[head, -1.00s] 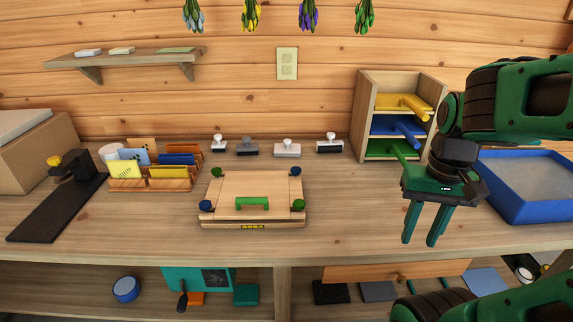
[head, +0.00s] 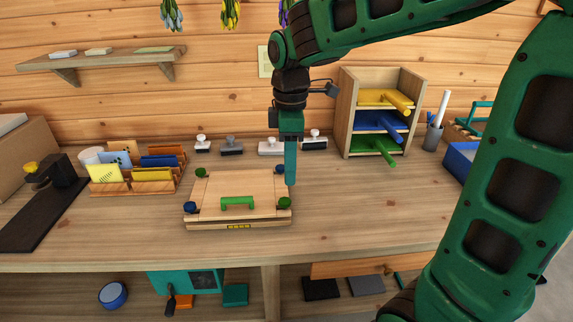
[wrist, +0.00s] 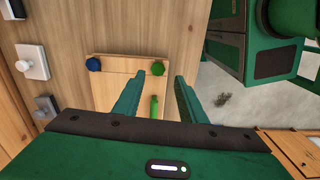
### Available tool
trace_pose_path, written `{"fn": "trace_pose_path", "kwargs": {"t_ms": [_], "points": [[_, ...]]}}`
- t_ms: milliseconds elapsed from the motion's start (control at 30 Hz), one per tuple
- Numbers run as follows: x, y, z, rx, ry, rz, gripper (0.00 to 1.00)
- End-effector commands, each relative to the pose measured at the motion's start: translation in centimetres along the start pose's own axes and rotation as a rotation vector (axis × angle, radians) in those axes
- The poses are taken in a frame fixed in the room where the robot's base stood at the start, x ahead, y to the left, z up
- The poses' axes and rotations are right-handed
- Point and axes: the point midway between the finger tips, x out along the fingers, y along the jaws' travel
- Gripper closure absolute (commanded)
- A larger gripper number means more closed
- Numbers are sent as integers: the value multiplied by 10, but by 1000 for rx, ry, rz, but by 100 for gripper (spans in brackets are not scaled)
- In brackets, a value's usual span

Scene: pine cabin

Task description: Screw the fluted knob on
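The wooden press (head: 225,187) lies on the bench with a knob at each corner and a green handle (head: 237,202) on top. There is a green knob (head: 200,172) at back left, a blue knob (head: 190,207) at front left and a green knob (head: 284,203) at front right. The back-right blue knob (wrist: 93,64) shows clearly in the wrist view, beside the front-right green knob (wrist: 158,68). I cannot tell which is the fluted one. My gripper (head: 291,182) points down above the press's right side. In the wrist view its fingers (wrist: 160,80) are apart and empty.
Several stamps (head: 271,147) stand behind the press. A shelf unit (head: 345,120) with coloured trays is at back right. A card rack (head: 140,187) and a black stand (head: 45,210) are to the left. The bench right of the press is clear.

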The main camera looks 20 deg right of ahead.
Motion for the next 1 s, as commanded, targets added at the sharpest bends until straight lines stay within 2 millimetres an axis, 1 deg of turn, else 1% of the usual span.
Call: {"fn": "trace_pose_path", "kwargs": {"t_ms": [33,100,267,867,900,967,1000], "points": [[1,1,-7,-37,0,-2,62],[2,2,-12,-67,1,-2,62],[14,2,-11,-70,1,-3,62],[90,2,-9,-63,0,-4,62],[91,3,-9,-63,2,-2,67],[90,3,-9,-63,2,-1,82],[90,3,-9,-63,2,-1,91]]}}
